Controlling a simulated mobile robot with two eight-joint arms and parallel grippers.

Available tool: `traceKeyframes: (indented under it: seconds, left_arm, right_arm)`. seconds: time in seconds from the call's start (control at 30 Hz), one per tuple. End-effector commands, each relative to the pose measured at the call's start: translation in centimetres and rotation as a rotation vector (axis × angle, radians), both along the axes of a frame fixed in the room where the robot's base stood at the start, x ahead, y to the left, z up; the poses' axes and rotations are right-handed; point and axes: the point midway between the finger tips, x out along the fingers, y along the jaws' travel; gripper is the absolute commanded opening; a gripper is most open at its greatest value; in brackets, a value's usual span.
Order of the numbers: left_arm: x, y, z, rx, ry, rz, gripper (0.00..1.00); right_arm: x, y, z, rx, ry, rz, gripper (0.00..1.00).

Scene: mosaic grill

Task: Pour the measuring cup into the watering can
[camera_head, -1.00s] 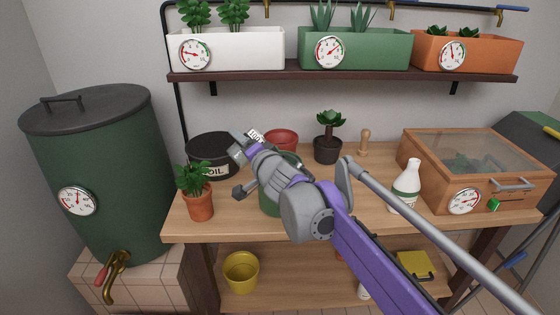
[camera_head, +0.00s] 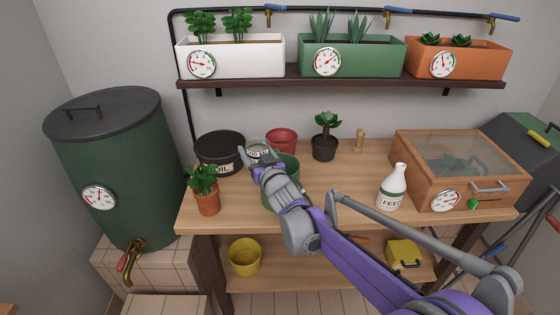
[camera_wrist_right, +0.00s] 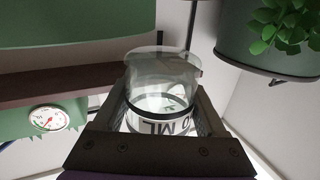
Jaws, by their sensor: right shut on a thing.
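The measuring cup (camera_head: 257,147), clear with a dark-lettered label, is in my right gripper (camera_head: 257,158). The gripper is shut on it, above the bench between the soil tub and the red pot. In the right wrist view the cup (camera_wrist_right: 162,80) sits between both fingers, its "ML" label partly cut off by the gripper. Its tilt and contents are hard to tell. The green watering can (camera_head: 288,168) stands on the bench just behind and right of the right gripper and wrist, which hide much of it, including any spout. My left gripper is out of view.
The black soil tub (camera_head: 219,165) and a potted plant (camera_head: 206,200) are left of the gripper. A red pot (camera_head: 281,135) and succulent pot (camera_head: 324,148) stand behind. A feed bottle (camera_head: 392,190) and wooden box (camera_head: 405,170) are right. The shelf (camera_head: 340,83) hangs above.

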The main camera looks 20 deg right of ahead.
Motion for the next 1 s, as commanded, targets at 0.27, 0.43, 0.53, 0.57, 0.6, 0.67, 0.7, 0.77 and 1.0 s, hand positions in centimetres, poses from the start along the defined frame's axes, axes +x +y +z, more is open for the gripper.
traceKeyframes:
  seconds: [0.27,0.43,0.53,0.57,0.6,0.67,0.7,0.77,1.0]
  left_arm:
    - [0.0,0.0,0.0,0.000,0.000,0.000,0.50]
    - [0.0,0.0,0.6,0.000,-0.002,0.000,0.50]
    - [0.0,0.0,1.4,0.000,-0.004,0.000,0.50]
    - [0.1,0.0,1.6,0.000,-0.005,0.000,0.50]
    - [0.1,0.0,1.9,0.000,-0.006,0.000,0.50]
    - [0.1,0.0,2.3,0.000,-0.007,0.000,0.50]
    - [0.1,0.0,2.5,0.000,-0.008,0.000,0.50]
    - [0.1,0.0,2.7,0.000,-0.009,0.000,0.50]
    - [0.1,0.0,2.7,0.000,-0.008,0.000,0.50]
  right_arm:
    - [0.0,0.0,0.0,-0.013,-0.004,0.001,0.01]
    - [0.0,0.0,0.9,-0.013,-0.004,0.001,0.01]
    - [0.0,0.0,1.9,-0.013,-0.004,0.001,0.01]
    - [0.0,0.0,2.2,-0.013,-0.004,0.001,0.01]
    - [0.0,0.0,2.7,-0.013,-0.004,0.001,0.01]
    - [0.0,0.0,3.3,-0.012,-0.003,0.001,0.01]
    - [0.0,0.0,3.6,-0.012,-0.003,0.001,0.01]
    - [0.0,0.0,4.0,-0.012,-0.003,0.001,0.01]
    - [0.0,0.0,4.0,-0.011,-0.002,0.001,0.01]
